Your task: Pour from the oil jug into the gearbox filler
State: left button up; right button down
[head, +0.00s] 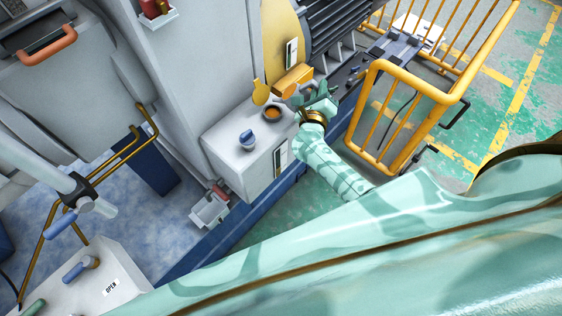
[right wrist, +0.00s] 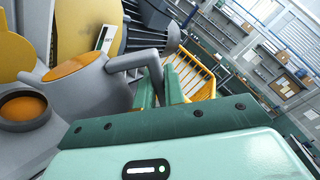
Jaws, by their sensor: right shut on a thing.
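My right gripper (head: 308,96) is shut on the handle of the grey oil jug (right wrist: 96,88), and its green fingers (right wrist: 160,88) show on the handle in the right wrist view. Orange oil shows in the jug's open top. In the head view the jug (head: 291,91) is small and partly hidden by the gripper. The gearbox filler (head: 272,112) is a dark round ring with orange-brown inside, on top of a grey housing (head: 228,130). The jug is close beside the filler, which also shows in the right wrist view (right wrist: 22,106). I see no oil stream. My left gripper is out of view.
A yellow flap (head: 260,91) stands beside the filler, and a blue-topped knob (head: 248,140) is on the housing. An orange block (head: 292,79) and a ribbed dark motor (head: 335,22) lie behind the jug. A yellow railing (head: 405,118) stands to the right.

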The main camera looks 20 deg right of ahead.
aim_at(311, 84)
jog(key=shift+r, duration=0.1)
jog(key=shift+w+a+r+n, duration=0.1)
jog(key=shift+w+a+n, duration=0.2)
jog(key=shift+n, duration=0.2)
dwell(2.1)
jog(key=shift+w+a+r+n+p, duration=0.2)
jog(key=shift+r+n+p, duration=0.25)
jog(key=shift+p, duration=0.3)
jog(key=shift+a+r, duration=0.1)
jog(key=shift+a, duration=0.05)
jog(key=shift+r, duration=0.1)
dwell(1.8)
jog(key=shift+w+a+r+n+p, duration=0.3)
jog(key=shift+a+r+n+p, duration=0.15)
jog(key=shift+n+p, duration=0.2)
jog(key=shift+d, duration=0.1)
dwell(1.6)
